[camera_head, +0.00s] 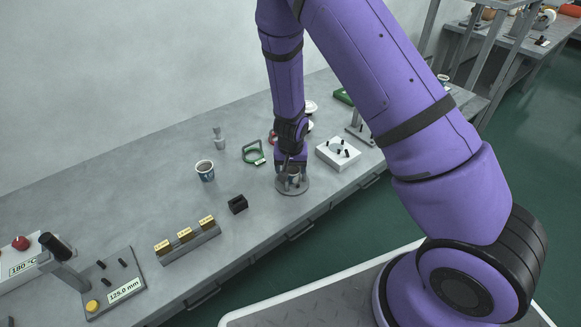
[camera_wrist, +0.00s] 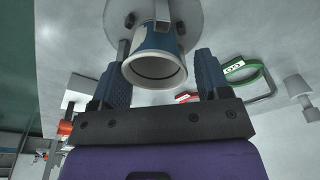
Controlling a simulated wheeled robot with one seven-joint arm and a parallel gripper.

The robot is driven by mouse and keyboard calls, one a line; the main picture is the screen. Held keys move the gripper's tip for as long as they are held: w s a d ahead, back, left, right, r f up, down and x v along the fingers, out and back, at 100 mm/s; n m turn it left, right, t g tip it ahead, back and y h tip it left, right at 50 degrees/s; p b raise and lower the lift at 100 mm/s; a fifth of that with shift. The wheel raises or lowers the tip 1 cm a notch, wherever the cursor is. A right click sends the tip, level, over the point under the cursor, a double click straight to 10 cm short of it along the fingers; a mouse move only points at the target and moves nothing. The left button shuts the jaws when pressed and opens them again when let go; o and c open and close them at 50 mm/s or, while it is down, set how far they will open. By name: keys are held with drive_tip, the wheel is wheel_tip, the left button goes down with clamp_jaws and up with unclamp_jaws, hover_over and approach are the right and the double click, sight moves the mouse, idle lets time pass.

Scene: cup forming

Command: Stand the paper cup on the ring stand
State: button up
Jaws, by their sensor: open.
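A paper cup (camera_wrist: 155,62) with a blue band sits between my gripper's fingers in the wrist view, its open mouth facing the camera. In the head view the cup (camera_head: 293,177) is mostly hidden by my gripper (camera_head: 291,180). The fingers (camera_wrist: 160,78) are open, one on each side of the cup. The cup is at the ring stand, whose round grey base (camera_head: 293,190) lies on the bench below; the base (camera_wrist: 195,15) also shows behind the cup in the wrist view. A narrow grey upright overlaps the cup's side. The exact contact between cup and ring is hidden.
Another paper cup (camera_head: 205,171) stands on the bench to the left. A white box with black pegs (camera_head: 338,153) stands close on the right.

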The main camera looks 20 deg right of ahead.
drive_tip(key=shift+s+d+f, duration=0.25)
drive_tip(key=shift+s+f, duration=0.2)
drive_tip(key=shift+w+r, duration=0.2)
drive_tip(key=shift+r, duration=0.25)
wheel_tip(320, 180, up, 13)
drive_tip(key=s, duration=0.1)
wheel_tip(320, 180, up, 11)
drive_tip(key=n+y, duration=0.1)
drive_tip(key=y, duration=0.2)
hover_over(292, 184)
drive_tip(key=s, duration=0.4)
drive_tip(key=s+d+r+n+t+h, duration=0.1)
drive_tip(key=s+d+r, duration=0.2)
drive_tip(key=s+r, duration=0.7)
drive_tip(key=s+d+r+n+t+h, duration=0.1)
drive_tip(key=s+d+r, duration=0.3)
drive_tip(key=s+r, duration=0.6)
drive_tip(key=s+n+t, duration=0.1)
drive_tip(key=s, duration=0.2)
drive_tip(key=shift+s+d+t+h, duration=0.15)
drive_tip(key=shift+d+t+h, duration=0.15)
